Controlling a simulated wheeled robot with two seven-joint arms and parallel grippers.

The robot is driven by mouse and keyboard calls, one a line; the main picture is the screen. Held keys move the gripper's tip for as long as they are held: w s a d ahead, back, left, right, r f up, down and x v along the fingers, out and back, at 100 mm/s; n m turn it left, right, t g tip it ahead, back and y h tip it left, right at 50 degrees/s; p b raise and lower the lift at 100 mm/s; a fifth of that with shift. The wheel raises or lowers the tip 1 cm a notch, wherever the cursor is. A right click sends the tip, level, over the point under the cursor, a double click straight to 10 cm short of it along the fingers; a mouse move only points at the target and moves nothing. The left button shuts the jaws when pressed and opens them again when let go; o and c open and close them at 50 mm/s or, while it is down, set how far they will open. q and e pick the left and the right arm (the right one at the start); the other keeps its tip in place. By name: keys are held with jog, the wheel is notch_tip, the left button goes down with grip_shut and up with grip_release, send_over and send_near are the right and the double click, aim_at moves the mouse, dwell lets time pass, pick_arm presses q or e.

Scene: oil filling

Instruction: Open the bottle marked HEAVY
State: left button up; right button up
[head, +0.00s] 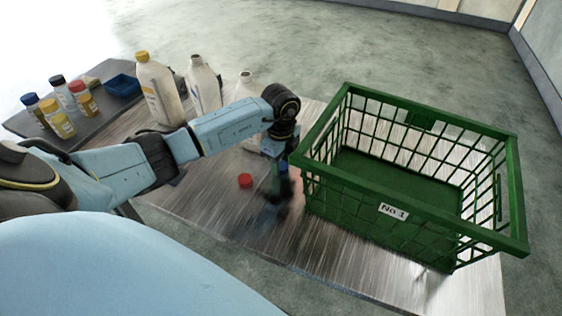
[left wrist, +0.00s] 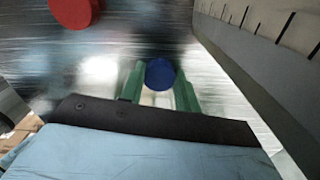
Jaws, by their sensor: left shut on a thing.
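My left gripper (head: 283,182) is above the wooden table beside the green basket. In the left wrist view its green fingers (left wrist: 159,90) are shut on a round blue cap (left wrist: 160,74). A red cap (head: 245,180) lies on the table left of the gripper; it also shows in the left wrist view (left wrist: 75,10). Three large pale bottles stand behind my left arm: one with a yellow cap (head: 158,90), an uncapped one (head: 203,85) in the middle, and an uncapped one (head: 246,85) at right, partly hidden by the arm. I cannot read HEAVY on any label. My right gripper is not in view.
A green basket (head: 425,215) marked No 1 stands close to the right of the gripper, and looks empty. Several small capped bottles (head: 62,122) and a blue bin (head: 123,86) stand at left. The table front (head: 330,250) is clear.

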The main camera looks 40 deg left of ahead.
pick_arm(q)
jog(key=shift+f, duration=0.1)
jog(key=o, duration=0.8)
jog(key=shift+c, duration=0.2)
jog(key=o, duration=0.3)
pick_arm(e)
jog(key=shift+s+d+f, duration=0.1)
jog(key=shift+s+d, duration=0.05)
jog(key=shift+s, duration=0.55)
